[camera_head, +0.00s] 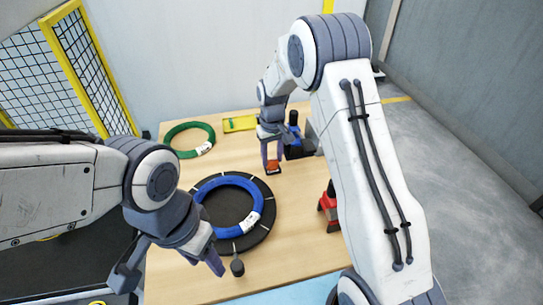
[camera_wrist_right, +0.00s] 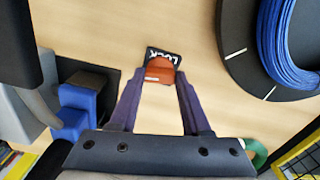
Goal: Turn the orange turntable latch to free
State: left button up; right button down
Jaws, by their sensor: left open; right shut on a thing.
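The orange turntable latch (camera_head: 273,166) sits on the table at the right of the black turntable (camera_head: 264,222). In the right wrist view the latch (camera_wrist_right: 160,69) lies between the fingertips, beside a black plate (camera_wrist_right: 153,53) marked "LOCK". My right gripper (camera_head: 271,161) reaches down and is shut on the latch. A blue coil (camera_head: 244,189) with a white label lies on the turntable; its edge also shows in the right wrist view (camera_wrist_right: 284,45). My left gripper (camera_head: 170,271) is open and empty, left of the turntable's black knob (camera_head: 237,267).
A green coil (camera_head: 187,139) lies at the back left of the wooden table (camera_head: 294,258), near a yellow-green tray (camera_head: 239,124). A black and blue device (camera_head: 295,140) stands right of my right gripper. A red and black item (camera_head: 328,205) stands at the right. A yellow-framed mesh fence (camera_head: 82,60) is behind left.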

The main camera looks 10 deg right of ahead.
jog(key=n, duration=0.3)
jog(key=shift+r+n+p, duration=0.1)
jog(key=shift+n+p, duration=0.2)
jog(key=shift+p, duration=0.1)
jog(key=n, duration=0.4)
jog(key=shift+n+p, duration=0.3)
jog(key=shift+p, duration=0.1)
jog(key=n, duration=0.3)
jog(key=shift+w, duration=0.1)
jog(key=shift+n+p, duration=0.4)
jog(key=shift+n, duration=1.8)
jog(key=shift+c, duration=1.8)
grip_release()
